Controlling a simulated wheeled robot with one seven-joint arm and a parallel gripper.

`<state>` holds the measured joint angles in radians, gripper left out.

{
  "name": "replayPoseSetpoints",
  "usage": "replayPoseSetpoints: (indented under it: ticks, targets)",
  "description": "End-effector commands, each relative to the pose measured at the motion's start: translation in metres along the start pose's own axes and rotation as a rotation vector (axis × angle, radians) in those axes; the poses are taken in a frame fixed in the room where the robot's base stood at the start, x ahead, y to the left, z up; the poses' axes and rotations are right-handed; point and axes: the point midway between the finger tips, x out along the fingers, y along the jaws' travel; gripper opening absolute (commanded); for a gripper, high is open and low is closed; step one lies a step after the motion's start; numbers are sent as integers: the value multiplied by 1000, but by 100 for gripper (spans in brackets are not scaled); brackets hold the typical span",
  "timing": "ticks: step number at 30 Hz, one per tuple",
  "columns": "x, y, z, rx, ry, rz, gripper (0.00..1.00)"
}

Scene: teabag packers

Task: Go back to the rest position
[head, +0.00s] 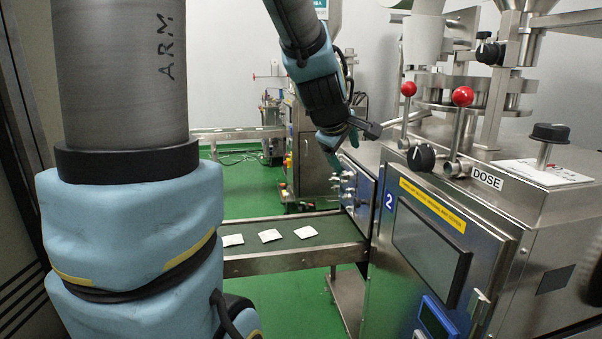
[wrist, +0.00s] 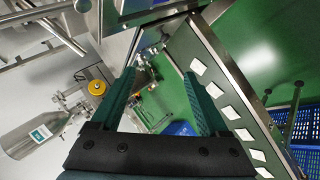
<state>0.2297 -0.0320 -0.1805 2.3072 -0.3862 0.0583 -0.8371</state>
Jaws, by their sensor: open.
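My gripper (head: 333,152) hangs in the air in the head view, beside the knobs at the left end of the machine marked 2 and above the conveyor. In the wrist view my gripper (wrist: 158,80) shows two teal fingers spread apart, with nothing between them. The far part of my arm hides some of the gripper in the head view.
The steel machine (head: 545,230) with red-knobbed levers fills the right. A conveyor (head: 335,230) with several white teabags (head: 270,236) runs below the gripper. Another machine stands behind. Green floor shows between them. Blue crates (wrist: 304,158) show at the right in the wrist view.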

Motion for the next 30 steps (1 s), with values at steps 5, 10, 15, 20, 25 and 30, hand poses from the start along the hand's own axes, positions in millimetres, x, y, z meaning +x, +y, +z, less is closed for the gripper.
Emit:
replayPoseSetpoints:
  ticks: [5,10,15,20,25,30]
  targets:
    - [-2,-116,-17,415,-93,-251,78]
    - [-18,-195,-20,697,-237,-402,78]
    - [-38,-260,-15,914,-402,-498,78]
    - [-14,-280,-4,901,-411,-500,78]
    - [0,-297,4,894,-429,-508,78]
    - [12,-312,12,889,-444,-515,78]
